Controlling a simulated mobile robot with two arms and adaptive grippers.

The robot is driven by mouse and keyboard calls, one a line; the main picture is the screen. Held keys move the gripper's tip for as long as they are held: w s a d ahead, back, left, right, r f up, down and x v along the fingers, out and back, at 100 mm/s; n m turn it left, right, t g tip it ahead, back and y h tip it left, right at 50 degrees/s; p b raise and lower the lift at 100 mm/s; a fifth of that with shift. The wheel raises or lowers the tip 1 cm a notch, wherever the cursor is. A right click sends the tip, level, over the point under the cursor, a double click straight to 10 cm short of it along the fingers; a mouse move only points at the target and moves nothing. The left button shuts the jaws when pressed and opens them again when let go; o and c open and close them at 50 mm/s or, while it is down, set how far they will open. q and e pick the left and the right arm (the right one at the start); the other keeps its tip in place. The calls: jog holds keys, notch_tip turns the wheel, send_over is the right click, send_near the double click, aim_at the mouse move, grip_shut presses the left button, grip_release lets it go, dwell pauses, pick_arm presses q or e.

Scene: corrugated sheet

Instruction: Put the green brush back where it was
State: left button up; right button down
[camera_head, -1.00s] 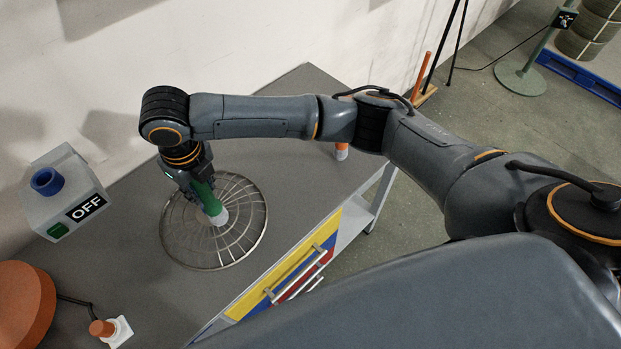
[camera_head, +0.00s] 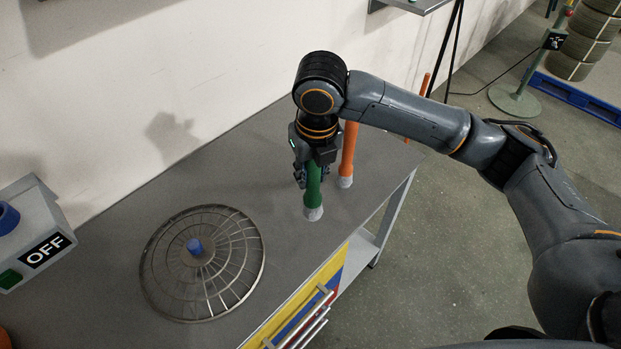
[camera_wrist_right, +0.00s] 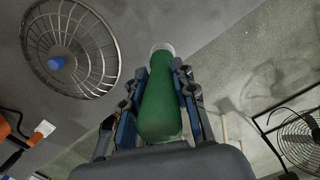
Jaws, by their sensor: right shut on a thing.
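The green brush (camera_head: 313,188) has a green handle and a pale tip that points down. My right gripper (camera_head: 314,165) is shut on its handle and holds it roughly upright at the table's right part, left of an orange brush (camera_head: 348,150). I cannot tell whether the pale tip touches the table. In the right wrist view the green brush (camera_wrist_right: 160,105) sits between the two fingers of my right gripper (camera_wrist_right: 160,95). My left gripper is not in view.
A round wire grille (camera_head: 165,290) with a blue centre (camera_head: 195,246) lies on the grey table (camera_head: 110,235), left of the brushes. A grey box with an OFF label (camera_head: 46,250) stands at far left. The wall is behind. Drawers (camera_head: 310,310) are at the table's front.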

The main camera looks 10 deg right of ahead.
pick_arm(q)
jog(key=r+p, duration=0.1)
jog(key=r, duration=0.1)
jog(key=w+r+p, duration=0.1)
jog(key=p, duration=0.1)
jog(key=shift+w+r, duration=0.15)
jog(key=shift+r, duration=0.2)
pick_arm(e)
jog(key=w+f, duration=0.6)
jog(key=f, duration=0.3)
jog(key=shift+w+d+f, duration=0.15)
jog(key=shift+d+f, duration=0.15)
jog(key=shift+d, duration=0.05)
jog(key=shift+f, duration=0.1)
jog(key=c, duration=1.1)
grip_release()
jog(key=shift+o, duration=0.2)
pick_arm(q)
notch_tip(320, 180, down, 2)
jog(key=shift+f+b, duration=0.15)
jog(key=shift+b, duration=0.95)
pick_arm(e)
notch_tip(320, 180, up, 12)
jog(key=s, duration=0.1)
jog(key=shift+s, duration=0.25)
jog(key=shift+d, duration=0.1)
